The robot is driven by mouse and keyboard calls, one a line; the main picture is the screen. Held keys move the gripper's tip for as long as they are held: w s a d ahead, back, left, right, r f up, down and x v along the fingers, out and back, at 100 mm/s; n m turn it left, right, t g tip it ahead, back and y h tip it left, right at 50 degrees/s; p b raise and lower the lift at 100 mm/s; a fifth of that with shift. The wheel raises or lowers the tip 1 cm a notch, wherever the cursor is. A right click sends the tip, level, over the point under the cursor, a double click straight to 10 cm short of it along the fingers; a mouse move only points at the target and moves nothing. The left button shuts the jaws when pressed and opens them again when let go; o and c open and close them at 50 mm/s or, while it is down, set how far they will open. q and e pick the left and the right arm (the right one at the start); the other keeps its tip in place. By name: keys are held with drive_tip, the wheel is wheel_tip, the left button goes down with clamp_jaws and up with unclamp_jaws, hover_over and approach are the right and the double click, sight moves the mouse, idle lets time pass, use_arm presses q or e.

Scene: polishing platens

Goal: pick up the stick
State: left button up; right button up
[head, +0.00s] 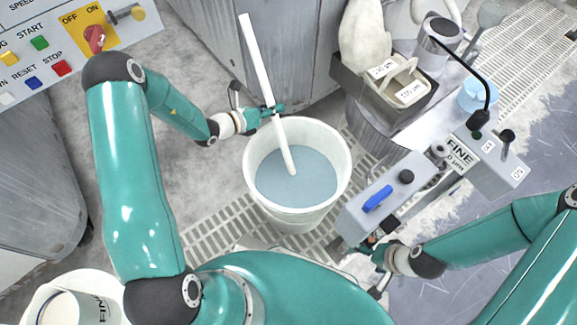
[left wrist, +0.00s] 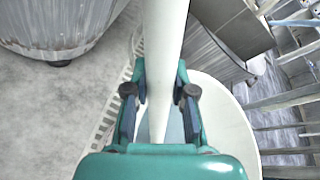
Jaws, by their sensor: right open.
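The stick (head: 258,62) is a long white rod. It stands tilted, its lower end in the bluish liquid of a white bucket (head: 335,196) and its upper end well above the rim. My left gripper (head: 278,110) is at the stick just above the bucket's far rim. In the left wrist view the stick (left wrist: 164,60) runs between the two fingers, which close on it from both sides. My right gripper (head: 372,266) is open and empty, low beside a grey box with a blue handle (head: 378,198). Its fingers are partly hidden by the box.
A control panel (head: 60,40) with coloured buttons is at the upper left. Another white bucket (head: 112,283) is at lower left.

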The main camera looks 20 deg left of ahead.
use_arm(q)
clamp_jaws()
drive_tip(key=shift+a+r, duration=0.1)
drive_tip(key=shift+r, duration=0.05)
wheel_tip(320, 180, up, 20)
drive_tip(key=p, duration=0.7)
